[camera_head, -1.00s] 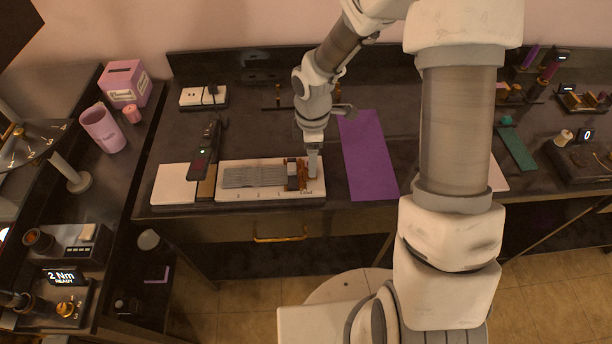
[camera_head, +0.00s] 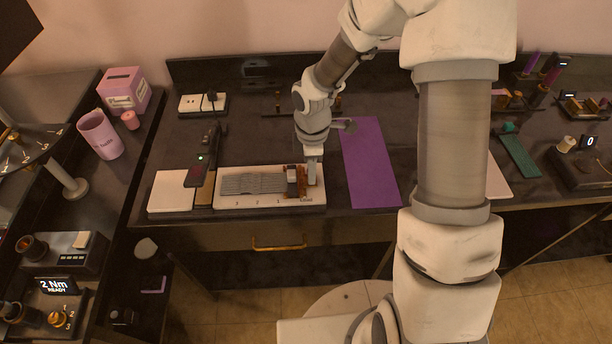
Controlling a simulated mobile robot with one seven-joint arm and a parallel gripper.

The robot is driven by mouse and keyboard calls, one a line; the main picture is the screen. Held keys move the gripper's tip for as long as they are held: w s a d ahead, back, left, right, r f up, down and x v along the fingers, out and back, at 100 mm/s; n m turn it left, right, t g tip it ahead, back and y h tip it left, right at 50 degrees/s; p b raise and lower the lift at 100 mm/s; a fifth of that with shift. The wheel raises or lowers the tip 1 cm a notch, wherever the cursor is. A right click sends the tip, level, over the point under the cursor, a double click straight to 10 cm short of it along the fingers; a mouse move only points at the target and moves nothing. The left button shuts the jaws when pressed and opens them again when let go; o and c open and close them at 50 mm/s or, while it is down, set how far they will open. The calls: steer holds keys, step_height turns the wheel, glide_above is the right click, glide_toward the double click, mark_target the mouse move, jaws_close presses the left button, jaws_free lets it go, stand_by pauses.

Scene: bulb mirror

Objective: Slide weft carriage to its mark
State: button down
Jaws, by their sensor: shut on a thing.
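The weft carriage (camera_head: 293,182) is a small brown and grey block near the right end of a white base board (camera_head: 228,202). A grey ribbed bed (camera_head: 252,184) lies to its left on the same board. Printed marks run along the board's front edge, with a word at the right below the carriage. My gripper (camera_head: 312,180) points down at the carriage's right side, low over the board. It is shut on the weft carriage, though the fingertips are small and partly hidden here.
A dark handheld device (camera_head: 204,160) with a green light and a white pad (camera_head: 170,191) lie left of the board. A purple mat (camera_head: 369,165) lies to the right. A power strip (camera_head: 202,104) stands behind.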

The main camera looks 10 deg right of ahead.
stand_by(0.3)
steer(key=shift+w+a+b, duration=0.2)
steer(key=shift+a+b, duration=0.9)
steer(key=shift+a, duration=4.8)
steer(key=shift+c, duration=2.4)
jaws_free()
step_height(320, 180, up, 7)
steer(key=p, duration=0.5)
